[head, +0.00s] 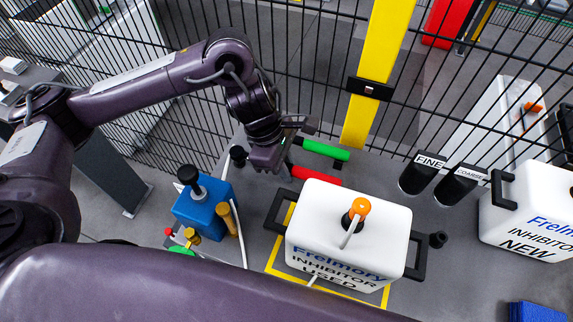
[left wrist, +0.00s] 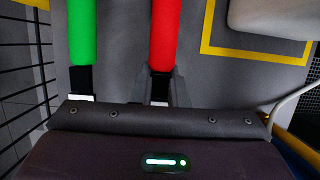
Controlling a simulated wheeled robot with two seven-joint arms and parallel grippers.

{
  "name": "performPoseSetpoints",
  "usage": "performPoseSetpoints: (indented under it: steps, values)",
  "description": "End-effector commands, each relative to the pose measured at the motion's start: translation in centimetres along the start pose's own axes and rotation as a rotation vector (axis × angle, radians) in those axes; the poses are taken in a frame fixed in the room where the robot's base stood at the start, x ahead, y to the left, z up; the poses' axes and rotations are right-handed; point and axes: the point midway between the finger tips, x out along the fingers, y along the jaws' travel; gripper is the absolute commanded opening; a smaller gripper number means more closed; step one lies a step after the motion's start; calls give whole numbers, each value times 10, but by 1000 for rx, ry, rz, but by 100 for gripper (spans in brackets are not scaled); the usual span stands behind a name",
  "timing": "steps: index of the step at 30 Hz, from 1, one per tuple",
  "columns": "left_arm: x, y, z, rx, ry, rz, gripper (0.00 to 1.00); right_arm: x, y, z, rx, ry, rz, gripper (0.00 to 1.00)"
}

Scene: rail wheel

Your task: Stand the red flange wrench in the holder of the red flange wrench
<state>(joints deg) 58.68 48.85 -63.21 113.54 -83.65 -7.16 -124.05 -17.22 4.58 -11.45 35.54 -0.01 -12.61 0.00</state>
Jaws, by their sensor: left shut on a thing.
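The red flange wrench (head: 317,175) shows as a red handle with a dark end, behind the white USED container. In the left wrist view its red handle (left wrist: 163,35) points away from my gripper. My left gripper (head: 268,157) is shut on the dark part of the red wrench; the fingers (left wrist: 160,92) lie on both sides of it. A similar green-handled tool (head: 325,150) lies beside it, apart from the fingers, and also shows in the left wrist view (left wrist: 82,30). I cannot make out the holder of the red wrench. My right gripper is not in view.
A white USED container (head: 350,225) with an orange-topped cap stands inside a yellow outline, close to the red wrench. A blue box (head: 203,208) stands left of it. Black FINE (head: 418,178) and COARSE (head: 455,187) cups stand right. Wire fencing (head: 310,60) runs behind.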

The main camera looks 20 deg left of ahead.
Motion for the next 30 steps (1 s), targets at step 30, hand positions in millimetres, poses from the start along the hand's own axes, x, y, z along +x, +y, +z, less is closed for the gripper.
performPoseSetpoints:
  steps: [30]
  values:
    - [-63, 1, 0, 1, 1, 4, 39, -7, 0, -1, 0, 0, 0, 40]
